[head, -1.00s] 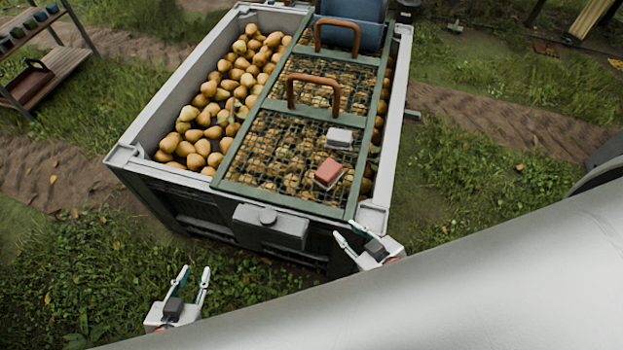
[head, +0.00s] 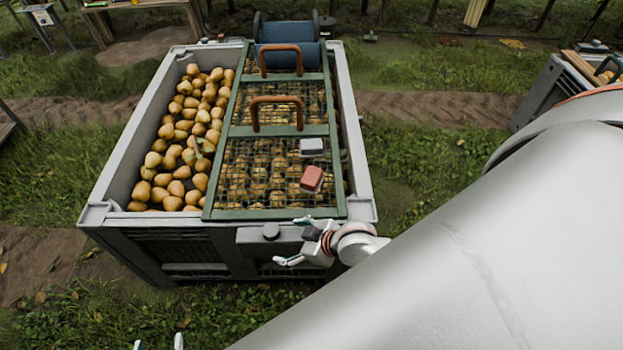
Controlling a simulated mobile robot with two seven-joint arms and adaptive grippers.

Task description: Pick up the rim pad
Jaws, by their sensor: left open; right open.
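A red block (head: 312,180) and a light grey block (head: 312,147) lie on the mesh of a green-framed lid (head: 272,214) over the pear bin. I cannot tell which of them, if either, is the rim pad. My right gripper (head: 287,240) is open and empty at the bin's front wall, below and in front of the red block, with its fingers pointing left. Only the fingertips of my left gripper (head: 158,344) show at the bottom edge, apart and empty, over the grass in front of the bin.
The grey bin (head: 108,200) holds many pears (head: 180,150), open on its left side. Two brown handles (head: 276,98) and a blue roller (head: 290,55) stand up from the lid. A second bin (head: 545,92) is at the right. Grass lies around.

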